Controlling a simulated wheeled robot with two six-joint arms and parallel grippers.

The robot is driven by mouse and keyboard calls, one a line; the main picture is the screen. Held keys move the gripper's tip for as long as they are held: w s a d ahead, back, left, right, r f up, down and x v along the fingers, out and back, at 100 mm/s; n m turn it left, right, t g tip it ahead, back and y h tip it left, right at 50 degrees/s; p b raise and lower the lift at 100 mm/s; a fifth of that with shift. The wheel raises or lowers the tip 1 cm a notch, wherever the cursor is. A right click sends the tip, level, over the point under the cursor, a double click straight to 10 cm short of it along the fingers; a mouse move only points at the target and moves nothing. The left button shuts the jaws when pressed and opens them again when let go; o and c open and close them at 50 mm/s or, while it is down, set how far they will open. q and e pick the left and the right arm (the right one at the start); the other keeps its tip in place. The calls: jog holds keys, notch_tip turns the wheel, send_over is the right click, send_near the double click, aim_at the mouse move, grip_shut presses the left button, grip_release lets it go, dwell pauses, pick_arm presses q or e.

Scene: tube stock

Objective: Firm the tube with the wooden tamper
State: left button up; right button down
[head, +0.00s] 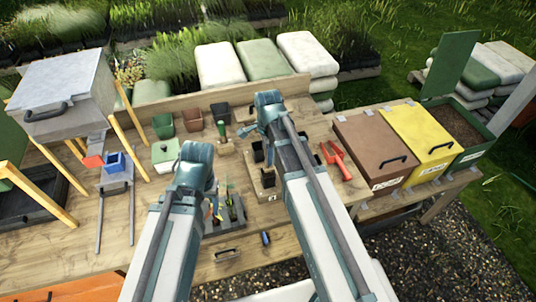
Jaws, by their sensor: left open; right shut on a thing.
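A wooden block board (266,190) on the bench holds small black tubes, one black tube (258,152) standing near its back edge. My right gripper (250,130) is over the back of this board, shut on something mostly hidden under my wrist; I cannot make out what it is. A green-handled tool with a wooden base (226,149) stands just left of my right gripper. I cannot tell whether it is the tamper. My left gripper (206,197) is open, low over the bench left of the board, its fingers largely hidden by my wrist.
Pots (193,120) line the back ledge. A red hand tool (336,160) lies right of the board. Brown (372,140) and yellow (422,135) lidded bins stand further right. A tool tray (232,215) sits by my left arm. A grey box on legs (60,85) stands left.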

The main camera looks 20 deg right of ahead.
jog(key=shift+r+p, duration=3.15)
jog(key=shift+r, duration=0.2)
jog(key=shift+f, duration=0.15)
